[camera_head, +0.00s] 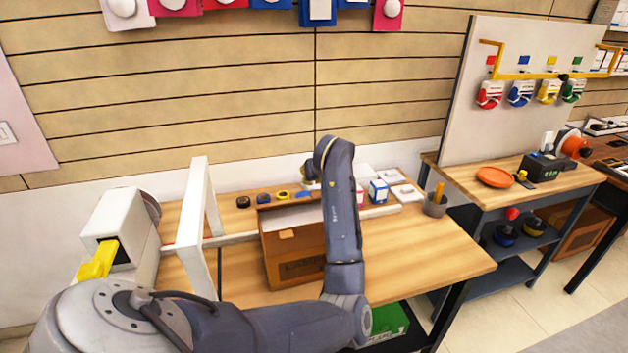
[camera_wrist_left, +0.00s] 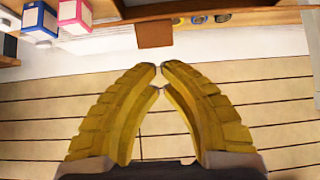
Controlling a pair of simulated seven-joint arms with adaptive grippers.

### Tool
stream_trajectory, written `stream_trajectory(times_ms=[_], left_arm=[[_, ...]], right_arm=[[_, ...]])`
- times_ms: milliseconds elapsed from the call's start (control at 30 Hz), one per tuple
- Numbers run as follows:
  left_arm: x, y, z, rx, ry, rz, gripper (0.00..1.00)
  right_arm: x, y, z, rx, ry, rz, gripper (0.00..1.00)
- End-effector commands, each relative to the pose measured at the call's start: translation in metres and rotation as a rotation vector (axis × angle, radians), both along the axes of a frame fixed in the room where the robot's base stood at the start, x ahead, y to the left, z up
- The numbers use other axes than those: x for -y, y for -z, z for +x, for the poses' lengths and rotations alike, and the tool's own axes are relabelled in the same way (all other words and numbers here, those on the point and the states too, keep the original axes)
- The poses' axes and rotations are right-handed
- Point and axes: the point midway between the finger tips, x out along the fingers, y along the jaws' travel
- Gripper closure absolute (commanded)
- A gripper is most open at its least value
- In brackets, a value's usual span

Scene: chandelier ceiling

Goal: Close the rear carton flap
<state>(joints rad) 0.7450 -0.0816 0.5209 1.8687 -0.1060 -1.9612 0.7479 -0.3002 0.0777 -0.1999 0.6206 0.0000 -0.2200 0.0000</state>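The brown carton (camera_head: 296,262) with dark lettering stands on the wooden workbench, its top at least partly open. A thin brown strip along its far top edge looks like the rear flap (camera_head: 285,204). My left arm arches over the carton's right side and hides part of it. My left gripper (camera_head: 309,172) is small in the head view, above and behind the carton. In the left wrist view its yellow fingers (camera_wrist_left: 159,67) meet at the tips, with nothing between them. A brown panel (camera_wrist_left: 155,34) shows beyond the tips; I cannot tell if it is a flap. My right gripper is out of view.
A white frame (camera_head: 200,230) stands left of the carton. Small tape rolls (camera_head: 243,202) line the bench behind it. A blue-and-white box (camera_head: 378,191) and a pen cup (camera_head: 435,205) stand to the right. The bench's front right is clear.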

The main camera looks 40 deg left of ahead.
Motion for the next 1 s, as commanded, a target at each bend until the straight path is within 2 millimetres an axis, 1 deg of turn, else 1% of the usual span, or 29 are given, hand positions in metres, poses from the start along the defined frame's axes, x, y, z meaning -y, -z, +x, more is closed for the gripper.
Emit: stream_trajectory(times_ms=[167, 300, 400, 600, 800, 900, 933, 967, 1000], left_arm=[[-0.005, -0.016, 0.007, 0.004, 0.003, -0.001, 1.00], [-0.011, -0.036, 0.017, 0.005, 0.009, -0.002, 1.00], [0.005, -0.050, 0.008, 0.007, 0.011, -0.002, 1.00], [0.025, -0.076, -0.006, 0.006, 0.009, -0.002, 1.00], [0.040, -0.094, -0.016, 0.005, 0.009, -0.001, 1.00], [0.044, -0.099, -0.019, 0.004, 0.009, 0.000, 1.00], [0.045, -0.101, -0.019, 0.003, 0.008, -0.001, 0.96], [0.046, -0.102, -0.020, 0.003, 0.008, -0.001, 1.00], [0.047, -0.105, -0.020, 0.007, 0.008, -0.001, 1.00]], right_arm=[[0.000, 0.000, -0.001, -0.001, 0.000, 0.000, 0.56], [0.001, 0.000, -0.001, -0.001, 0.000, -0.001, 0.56], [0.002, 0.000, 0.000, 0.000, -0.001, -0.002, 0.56], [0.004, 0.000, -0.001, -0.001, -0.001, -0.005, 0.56], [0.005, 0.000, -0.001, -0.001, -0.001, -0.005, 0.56], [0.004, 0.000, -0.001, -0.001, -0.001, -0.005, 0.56], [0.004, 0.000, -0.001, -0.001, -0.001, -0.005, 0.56], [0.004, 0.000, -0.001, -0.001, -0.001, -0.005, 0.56], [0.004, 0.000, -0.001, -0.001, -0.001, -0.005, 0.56]])
